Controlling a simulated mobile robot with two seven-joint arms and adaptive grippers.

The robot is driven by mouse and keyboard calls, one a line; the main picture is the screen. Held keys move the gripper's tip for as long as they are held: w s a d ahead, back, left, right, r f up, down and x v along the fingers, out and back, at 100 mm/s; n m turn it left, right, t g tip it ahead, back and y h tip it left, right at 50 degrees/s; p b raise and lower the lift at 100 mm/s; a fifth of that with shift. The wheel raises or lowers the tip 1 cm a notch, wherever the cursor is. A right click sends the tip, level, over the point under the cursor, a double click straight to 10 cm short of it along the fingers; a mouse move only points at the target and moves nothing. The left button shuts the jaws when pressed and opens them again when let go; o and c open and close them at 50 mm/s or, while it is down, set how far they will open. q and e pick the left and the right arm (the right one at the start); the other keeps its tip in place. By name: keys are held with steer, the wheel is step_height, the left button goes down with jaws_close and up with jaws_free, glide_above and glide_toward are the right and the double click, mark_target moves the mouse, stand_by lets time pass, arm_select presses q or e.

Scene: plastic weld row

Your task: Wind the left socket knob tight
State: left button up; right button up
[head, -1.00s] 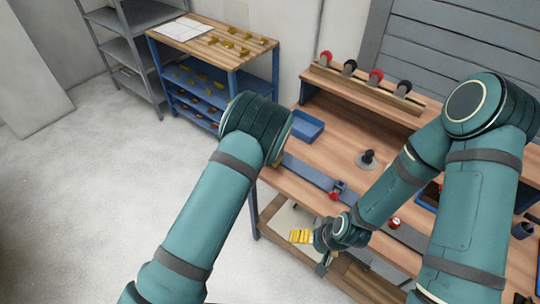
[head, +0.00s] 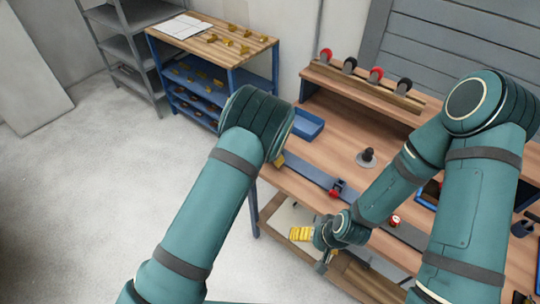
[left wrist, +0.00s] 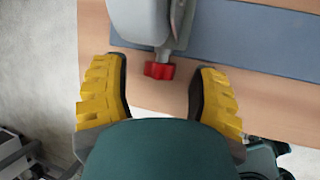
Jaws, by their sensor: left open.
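In the left wrist view a red winged knob (left wrist: 159,70) sits on a short stem below a grey socket body (left wrist: 146,22). My left gripper (left wrist: 160,98) is open, with one yellow finger on each side of the knob. Both fingers are apart from the knob. In the head view only a small yellow part of my left gripper (head: 280,160) shows beside my left arm, and the knob there is hidden. My right gripper (head: 301,234) is in front of the bench edge; its jaw opening cannot be made out.
A blue-grey rail (head: 306,172) runs along the wooden bench (head: 325,145). Another red knob (head: 335,192) is on it, with one more (head: 394,221) further right. A blue tray (head: 309,126) lies behind my left arm. A black-knobbed piece (head: 367,156) stands mid-bench.

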arm_select(q)
steer(key=v, duration=1.1)
steer(key=w+a+r+n+g+h+p, duration=0.1)
steer(key=w+a+r+g+h, duration=0.1)
steer(key=w+a+g+h, duration=0.3)
steer(key=shift+t, duration=0.8)
steer(key=x, duration=0.4)
steer(key=s+b+x, duration=0.1)
steer(key=x, duration=0.8)
steer(key=shift+s+a+f, duration=0.1)
steer(key=shift+a+f, duration=0.2)
steer(key=shift+f, duration=0.3)
jaws_close()
